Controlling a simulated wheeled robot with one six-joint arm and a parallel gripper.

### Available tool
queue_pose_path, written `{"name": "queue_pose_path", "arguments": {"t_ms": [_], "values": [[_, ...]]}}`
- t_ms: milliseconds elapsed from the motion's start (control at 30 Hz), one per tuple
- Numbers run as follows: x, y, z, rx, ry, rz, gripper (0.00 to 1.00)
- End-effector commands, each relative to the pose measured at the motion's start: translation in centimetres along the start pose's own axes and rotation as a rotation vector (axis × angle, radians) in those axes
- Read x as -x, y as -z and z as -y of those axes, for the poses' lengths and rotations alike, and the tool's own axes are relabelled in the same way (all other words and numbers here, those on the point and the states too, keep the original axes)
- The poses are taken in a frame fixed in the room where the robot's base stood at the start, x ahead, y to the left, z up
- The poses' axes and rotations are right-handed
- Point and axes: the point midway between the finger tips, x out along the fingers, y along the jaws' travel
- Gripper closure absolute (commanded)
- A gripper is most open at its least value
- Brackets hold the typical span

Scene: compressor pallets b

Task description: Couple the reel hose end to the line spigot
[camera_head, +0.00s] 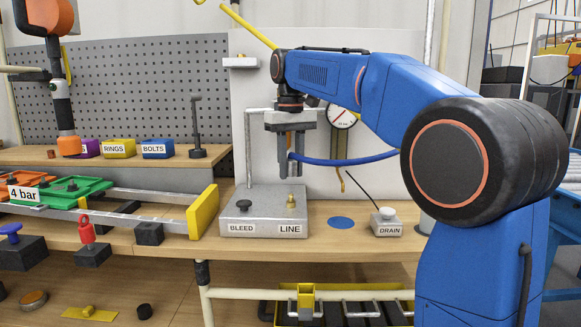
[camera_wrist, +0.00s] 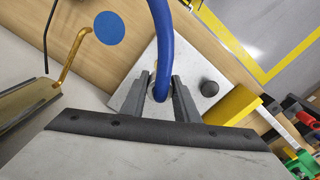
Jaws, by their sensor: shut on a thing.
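My gripper (camera_head: 291,172) points down above the grey steel block (camera_head: 262,224) that carries the BLEED and LINE labels. It is shut on the end of the blue reel hose (camera_head: 345,161), which runs off to the right behind my arm. The brass line spigot (camera_head: 291,203) stands upright on the block behind the LINE label, below my fingertips with a small gap visible. In the wrist view the blue hose (camera_wrist: 161,40) passes between the fingers (camera_wrist: 160,88) and hides most of the spigot. The hose end itself is largely hidden by the fingers.
A black BLEED knob (camera_head: 244,206) stands left of the spigot. A pressure gauge (camera_head: 341,118) and a brass hook (camera_head: 345,180) are behind. The DRAIN block (camera_head: 387,223) is to the right, past a blue disc (camera_head: 341,222). A yellow-ended rail (camera_head: 203,211) is close on the left.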

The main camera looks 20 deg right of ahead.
Motion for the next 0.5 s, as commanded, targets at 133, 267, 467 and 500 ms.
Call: {"name": "queue_pose_path", "arguments": {"t_ms": [133,267,467,500], "values": [[0.0,0.0,0.0,0.0,0.0,0.0,1.0],[-0.3,0.0,0.0,0.0,0.0,0.0,1.0],[-1.7,0.0,0.0,0.0,0.0,0.001,1.0],[-2.0,-0.1,0.0,0.0,0.0,0.001,1.0]]}}
